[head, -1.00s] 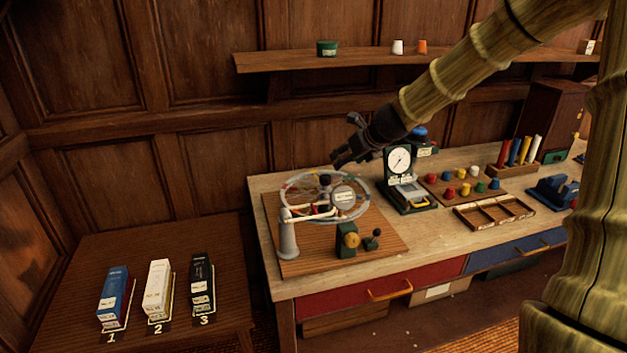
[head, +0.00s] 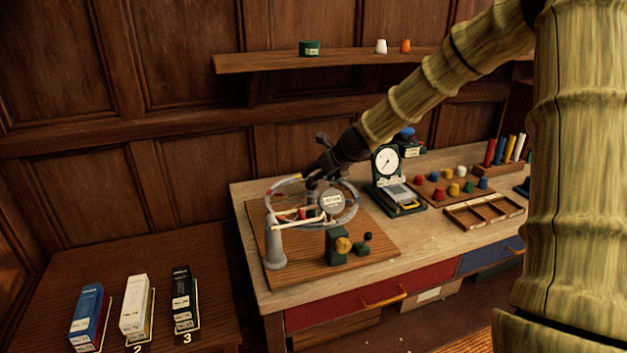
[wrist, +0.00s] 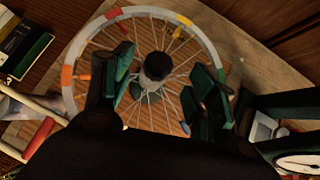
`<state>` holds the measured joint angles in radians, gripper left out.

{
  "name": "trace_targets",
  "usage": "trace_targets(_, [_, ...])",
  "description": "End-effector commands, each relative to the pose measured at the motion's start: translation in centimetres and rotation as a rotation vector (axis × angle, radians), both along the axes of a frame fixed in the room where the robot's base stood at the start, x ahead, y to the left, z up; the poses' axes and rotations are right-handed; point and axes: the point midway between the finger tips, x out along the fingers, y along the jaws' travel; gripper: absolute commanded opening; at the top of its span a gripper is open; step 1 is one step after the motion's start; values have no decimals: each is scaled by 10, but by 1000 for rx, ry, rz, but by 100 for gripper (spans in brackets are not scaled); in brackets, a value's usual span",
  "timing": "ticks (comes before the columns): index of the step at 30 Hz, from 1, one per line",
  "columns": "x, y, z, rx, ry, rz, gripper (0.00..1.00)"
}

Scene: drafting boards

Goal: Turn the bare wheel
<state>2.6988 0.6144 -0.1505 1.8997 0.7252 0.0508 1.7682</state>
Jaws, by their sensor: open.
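The bare spoked wheel (head: 268,203) lies flat above a wooden board (head: 372,229) at the left of the bench. Its pale rim (wrist: 68,98) carries coloured patches of orange, red, yellow and green. In the wrist view its dark upright hub (wrist: 156,66) stands at the centre of thin spokes. My gripper (head: 318,178) is over the wheel in the head view. In the wrist view my gripper (wrist: 168,88) is open, with one green-padded finger on each side of the hub. I see a gap on both sides, and nothing is held. Finger height against the hub is unclear.
A grey post (head: 273,245) with a pale arm stands at the wheel's front left. A dial gauge (head: 387,160) is close on the right. Three boxes stand on the lower left table (head: 215,290).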

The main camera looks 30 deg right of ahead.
Motion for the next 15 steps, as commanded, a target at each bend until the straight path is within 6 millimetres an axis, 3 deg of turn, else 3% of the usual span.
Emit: trace_targets(15, [33,-2,-34,1,0,-4,58])
